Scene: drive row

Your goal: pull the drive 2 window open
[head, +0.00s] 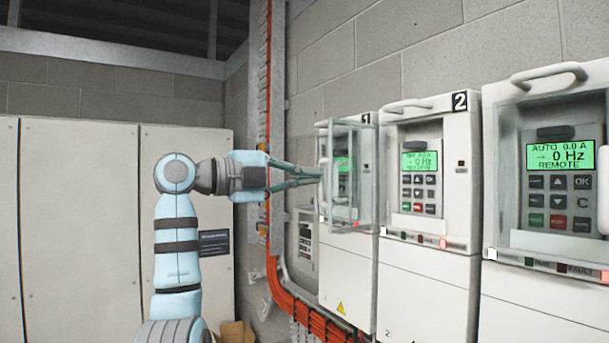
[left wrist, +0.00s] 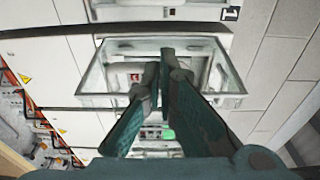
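Drive 2 (head: 459,200) is the white cabinet marked 2, with a lit green display and keypad in its recess. Its clear framed window (head: 355,228) is swung out from the cabinet's left side and stands open in front of drive 1. My left gripper (head: 321,175) reaches in from the left and is closed at the window's free edge, on what appears to be its handle. In the left wrist view, the fingertips (left wrist: 160,64) are close together over the window frame (left wrist: 90,68). The handle itself is largely hidden. My right gripper is out of view.
Drive 1 (head: 345,262) stands behind the open window. Another drive (head: 530,295) stands at the right with its window closed. Orange cables (head: 292,298) run down the wall behind my left gripper. Tall pale cabinets (head: 75,220) line the left.

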